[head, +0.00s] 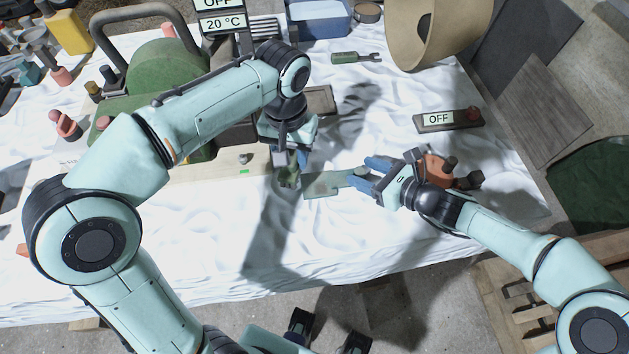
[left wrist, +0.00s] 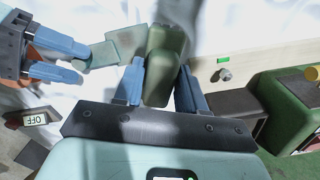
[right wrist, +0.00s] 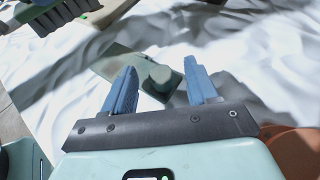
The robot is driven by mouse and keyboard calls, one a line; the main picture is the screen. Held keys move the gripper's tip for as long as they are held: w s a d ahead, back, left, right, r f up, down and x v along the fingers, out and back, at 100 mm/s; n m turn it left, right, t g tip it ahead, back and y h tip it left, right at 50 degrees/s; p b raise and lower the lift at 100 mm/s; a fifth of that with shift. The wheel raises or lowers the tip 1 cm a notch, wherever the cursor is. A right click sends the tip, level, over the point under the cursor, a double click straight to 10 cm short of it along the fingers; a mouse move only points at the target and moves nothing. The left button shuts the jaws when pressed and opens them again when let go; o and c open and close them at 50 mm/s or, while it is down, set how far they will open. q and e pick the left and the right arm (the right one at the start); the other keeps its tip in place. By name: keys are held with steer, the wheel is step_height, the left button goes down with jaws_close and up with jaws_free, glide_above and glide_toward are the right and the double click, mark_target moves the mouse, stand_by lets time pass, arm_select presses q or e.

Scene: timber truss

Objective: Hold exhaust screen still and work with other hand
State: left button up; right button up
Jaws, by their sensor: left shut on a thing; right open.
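The exhaust screen (head: 322,186) appears to be the flat grey-green plate lying on the white cloth. It also shows in the left wrist view (left wrist: 126,42). In the right wrist view the plate (right wrist: 122,62) carries a raised round knob (right wrist: 160,77). My right gripper (head: 362,174) is open, its fingers on either side of the knob end. My left gripper (head: 284,160) is shut on a green block-shaped brush (left wrist: 166,55), beside the plate's left end. Its dark bristles show in the right wrist view (right wrist: 68,12). Whether the bristles touch anything is unclear.
A green machine (head: 160,75) with a black handle stands at the left. An OFF switch box (head: 447,120) and an orange object (head: 437,168) lie near my right gripper. A green fork-ended tool (head: 356,57) lies behind. The cloth in front is clear.

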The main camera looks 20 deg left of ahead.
steer(key=v, duration=1.1)
steer(key=shift+d, duration=0.2)
steer(key=shift+s+d, duration=0.1)
